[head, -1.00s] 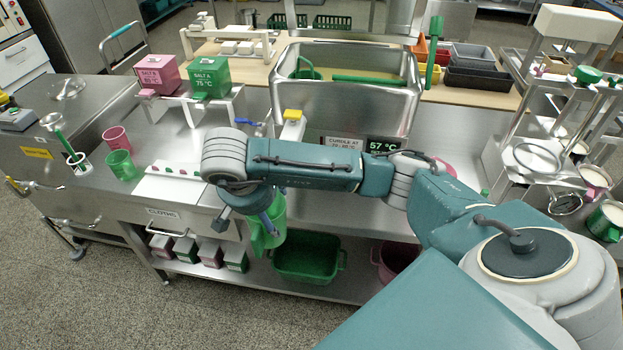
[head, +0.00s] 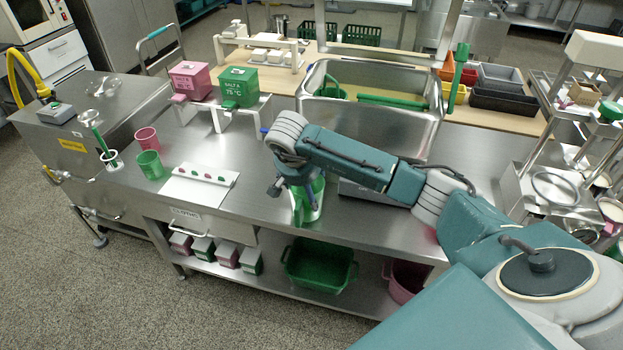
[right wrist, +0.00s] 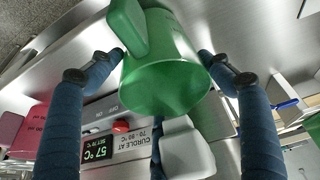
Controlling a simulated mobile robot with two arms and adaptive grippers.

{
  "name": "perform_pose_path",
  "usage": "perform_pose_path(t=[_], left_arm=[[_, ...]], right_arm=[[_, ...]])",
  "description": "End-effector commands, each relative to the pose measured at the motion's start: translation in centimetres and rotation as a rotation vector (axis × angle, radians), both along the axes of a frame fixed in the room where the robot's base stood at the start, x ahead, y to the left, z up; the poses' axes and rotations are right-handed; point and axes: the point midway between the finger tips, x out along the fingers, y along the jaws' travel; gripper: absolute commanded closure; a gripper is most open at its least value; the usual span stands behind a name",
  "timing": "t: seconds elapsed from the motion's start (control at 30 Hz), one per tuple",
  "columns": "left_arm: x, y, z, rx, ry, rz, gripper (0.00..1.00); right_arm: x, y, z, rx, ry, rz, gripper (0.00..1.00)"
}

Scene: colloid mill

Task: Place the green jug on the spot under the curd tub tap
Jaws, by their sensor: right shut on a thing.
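The green jug (head: 309,202) hangs from my right gripper (head: 298,180) near the front edge of the steel counter. The right wrist view shows the jug (right wrist: 165,78) between the two fingers of my right gripper (right wrist: 163,55), its handle toward the camera. The steel curd tub (head: 375,122) stands behind my right arm. In the right wrist view a blue lever (right wrist: 288,104) shows to the right of the jug. My left gripper is out of view.
A tub sign (right wrist: 98,149) reads 57 °C. Left on the counter are a white board (head: 198,185), a green cup (head: 150,165), a pink cup (head: 147,139) and a stand with pink (head: 190,81) and green (head: 239,87) boxes. A green crate (head: 318,266) sits on the lower shelf.

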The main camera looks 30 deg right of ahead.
Motion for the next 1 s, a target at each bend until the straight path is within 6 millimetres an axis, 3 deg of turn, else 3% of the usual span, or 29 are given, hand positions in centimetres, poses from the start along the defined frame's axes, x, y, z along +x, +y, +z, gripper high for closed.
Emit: perform_pose_path(t=[0.17, 0.27, 0.67, 0.7, 0.77, 1.0], left_arm=[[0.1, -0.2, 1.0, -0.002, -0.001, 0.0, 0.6], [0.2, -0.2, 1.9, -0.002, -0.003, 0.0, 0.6], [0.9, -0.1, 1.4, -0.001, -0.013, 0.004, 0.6], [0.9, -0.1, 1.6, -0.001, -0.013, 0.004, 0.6], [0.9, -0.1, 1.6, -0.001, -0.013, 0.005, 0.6], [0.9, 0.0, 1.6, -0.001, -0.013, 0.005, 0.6]], right_arm=[[1.8, -2.6, 0.3, 0.0, 0.001, -0.005, 0.51], [1.6, -2.3, -0.2, 0.002, 0.003, -0.001, 0.51], [1.7, -2.4, -1.0, -0.002, -0.001, -0.001, 0.51], [1.7, -2.4, -0.8, -0.001, 0.0, -0.001, 0.14], [1.7, -2.4, -0.8, -0.001, 0.0, -0.001, 0.03], [1.7, -2.3, -0.8, 0.0, 0.0, -0.001, 0.03]])
